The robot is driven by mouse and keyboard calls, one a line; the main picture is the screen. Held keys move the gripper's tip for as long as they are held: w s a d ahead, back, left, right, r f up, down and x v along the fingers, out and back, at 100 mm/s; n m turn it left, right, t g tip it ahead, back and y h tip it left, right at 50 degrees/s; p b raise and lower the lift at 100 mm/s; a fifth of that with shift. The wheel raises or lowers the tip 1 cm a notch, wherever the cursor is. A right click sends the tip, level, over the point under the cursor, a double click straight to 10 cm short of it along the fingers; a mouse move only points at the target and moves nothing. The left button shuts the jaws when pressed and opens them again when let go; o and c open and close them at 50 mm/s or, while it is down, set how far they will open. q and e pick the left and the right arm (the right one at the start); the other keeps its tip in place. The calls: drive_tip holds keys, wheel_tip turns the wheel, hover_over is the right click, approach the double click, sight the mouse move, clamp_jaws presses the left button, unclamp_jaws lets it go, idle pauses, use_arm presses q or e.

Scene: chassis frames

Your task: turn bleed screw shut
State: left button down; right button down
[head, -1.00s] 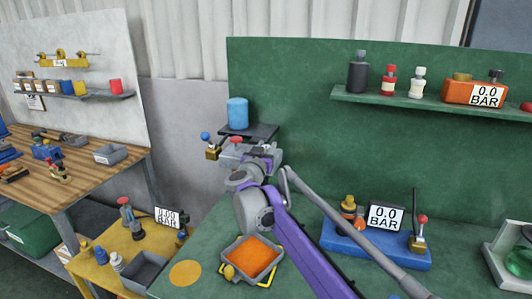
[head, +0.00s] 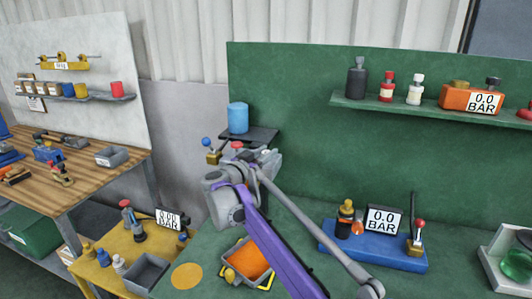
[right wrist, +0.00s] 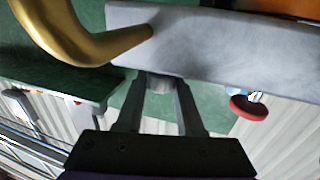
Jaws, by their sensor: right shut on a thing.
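In the right wrist view, my right gripper (right wrist: 159,92) has its two fingers closed around a small grey stub, which looks like the bleed screw (right wrist: 158,83), on the edge of a grey block (right wrist: 225,38). A curved brass pipe (right wrist: 75,45) joins the block at the left. A red round knob (right wrist: 249,106) is at the right. In the head view, the grey block is partly hidden behind my right wrist. Its red knob (head: 237,145), a brass valve with a blue ball (head: 207,142) and a blue cylinder (head: 238,118) show around it. The screw is hidden there. My left gripper is not in view.
An orange-filled tray (head: 246,262) lies below my right forearm, partly covered. A blue base (head: 372,252) with a 0.0 BAR gauge (head: 384,219) stands to the right. A shelf (head: 430,110) with bottles is on the green back wall. A yellow table (head: 118,277) is at the left.

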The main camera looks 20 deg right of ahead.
drive_tip(key=shift+r, duration=0.1)
drive_tip(key=c, duration=0.5)
unclamp_jaws()
drive_tip(key=shift+c, duration=0.2)
drive_tip(key=shift+a, duration=0.1)
drive_tip(key=b+v, duration=0.1)
drive_tip(key=v, duration=0.9)
drive_tip(key=shift+s+a, duration=0.2)
drive_tip(key=shift+s, duration=0.05)
